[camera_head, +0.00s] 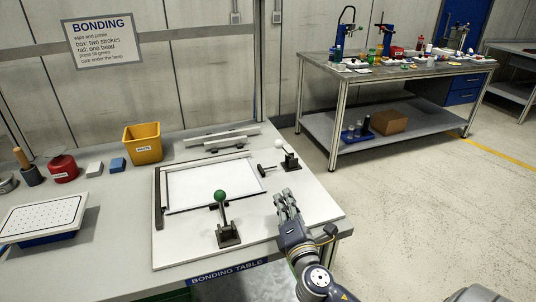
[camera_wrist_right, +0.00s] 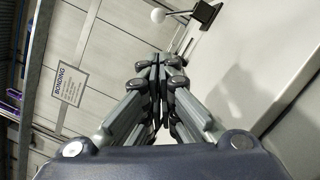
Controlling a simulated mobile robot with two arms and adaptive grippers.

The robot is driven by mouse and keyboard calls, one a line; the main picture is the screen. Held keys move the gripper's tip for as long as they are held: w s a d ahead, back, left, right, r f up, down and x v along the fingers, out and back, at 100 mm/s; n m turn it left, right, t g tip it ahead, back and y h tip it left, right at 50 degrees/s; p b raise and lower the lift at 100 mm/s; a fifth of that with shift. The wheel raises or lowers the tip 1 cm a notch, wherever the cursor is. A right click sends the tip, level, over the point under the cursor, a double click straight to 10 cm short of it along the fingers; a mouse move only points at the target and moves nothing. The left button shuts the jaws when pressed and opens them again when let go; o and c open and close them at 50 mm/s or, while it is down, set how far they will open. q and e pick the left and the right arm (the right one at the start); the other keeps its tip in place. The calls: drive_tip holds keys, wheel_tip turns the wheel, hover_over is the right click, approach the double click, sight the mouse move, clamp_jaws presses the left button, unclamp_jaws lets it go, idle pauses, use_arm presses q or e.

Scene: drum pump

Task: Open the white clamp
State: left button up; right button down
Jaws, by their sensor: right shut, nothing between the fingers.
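The white clamp (camera_head: 290,160) stands at the right back corner of the white board on the bonding table. It has a dark base and a white ball knob, and a dark horizontal part points left toward the frame. In the right wrist view the white knob (camera_wrist_right: 158,15) and the dark base (camera_wrist_right: 205,13) show at the top, beyond the fingertips. My right gripper (camera_head: 286,194) is shut and empty, above the board's right side, in front of the white clamp and apart from it. It also fills the middle of the right wrist view (camera_wrist_right: 161,62). My left gripper is not in view.
A green-knobbed clamp (camera_head: 229,234) stands upright at the board's front, left of my right gripper. A white panel in a frame (camera_head: 212,186) lies between the clamps. A yellow bin (camera_head: 143,144) and a red tin (camera_head: 63,169) stand at the back left.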

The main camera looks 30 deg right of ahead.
sight(284, 150)
drive_tip(key=x, duration=0.8)
drive_tip(key=shift+w, duration=0.2)
drive_tip(key=b+x, duration=0.1)
drive_tip(key=x, duration=0.8)
drive_tip(key=shift+w+d, duration=0.1)
drive_tip(key=shift+w, duration=0.2)
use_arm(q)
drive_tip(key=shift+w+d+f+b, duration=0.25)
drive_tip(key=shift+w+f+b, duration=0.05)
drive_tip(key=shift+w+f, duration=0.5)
use_arm(e)
drive_tip(key=shift+x, duration=0.9)
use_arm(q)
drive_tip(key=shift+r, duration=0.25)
use_arm(e)
drive_tip(key=shift+r, duration=0.2)
use_arm(q)
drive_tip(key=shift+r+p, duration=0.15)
drive_tip(key=shift+p, duration=0.2)
use_arm(e)
drive_tip(key=shift+d+r+m, duration=0.15)
drive_tip(key=shift+r+m, duration=0.05)
drive_tip(key=shift+m, duration=0.2)
